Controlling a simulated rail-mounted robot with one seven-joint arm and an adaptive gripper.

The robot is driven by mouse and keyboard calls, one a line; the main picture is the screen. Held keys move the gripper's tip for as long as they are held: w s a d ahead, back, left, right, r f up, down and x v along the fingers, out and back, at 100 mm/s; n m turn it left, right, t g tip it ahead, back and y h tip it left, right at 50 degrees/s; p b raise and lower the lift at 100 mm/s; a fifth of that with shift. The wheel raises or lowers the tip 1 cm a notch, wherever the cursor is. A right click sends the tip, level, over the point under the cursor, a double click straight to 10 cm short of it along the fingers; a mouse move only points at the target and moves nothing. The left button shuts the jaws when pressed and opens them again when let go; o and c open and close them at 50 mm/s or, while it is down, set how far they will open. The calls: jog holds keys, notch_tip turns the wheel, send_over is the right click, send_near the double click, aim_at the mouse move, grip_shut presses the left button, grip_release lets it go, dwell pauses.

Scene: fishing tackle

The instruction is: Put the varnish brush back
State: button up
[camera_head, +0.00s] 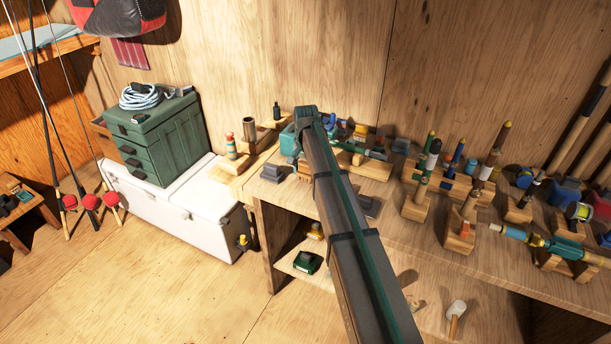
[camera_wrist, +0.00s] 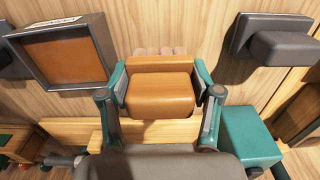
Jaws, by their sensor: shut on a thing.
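In the wrist view, my gripper (camera_wrist: 160,80) has its two teal-and-grey fingers on either side of an orange-brown, round-edged block, which looks like the varnish brush (camera_wrist: 160,95). The fingers are shut on it. Pale rounded tufts, possibly its bristles, show at its far edge. A strip of light wood (camera_wrist: 75,130) lies behind or below it; I cannot tell whether they touch. In the head view, my arm comes down over the workbench (camera_head: 385,215) and hides the fingertips and the held piece.
In the wrist view, a grey square frame with a brown inside (camera_wrist: 65,55) is at left. A dark grey block (camera_wrist: 275,40) and a teal block (camera_wrist: 250,135) are at right. Wooden holders (camera_head: 455,185) with several handles crowd the bench's right. A green drawer box (camera_head: 160,130) stands left.

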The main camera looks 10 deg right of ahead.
aim_at(306, 163)
jog(key=shift+s+f, duration=0.1)
jog(key=shift+f, duration=1.15)
jog(key=shift+a+f, duration=0.1)
jog(key=shift+f, duration=0.05)
jog(key=o, duration=1)
notch_tip(306, 163, up, 12)
jog(key=shift+r+b, duration=0.2)
jog(key=shift+b, duration=1)
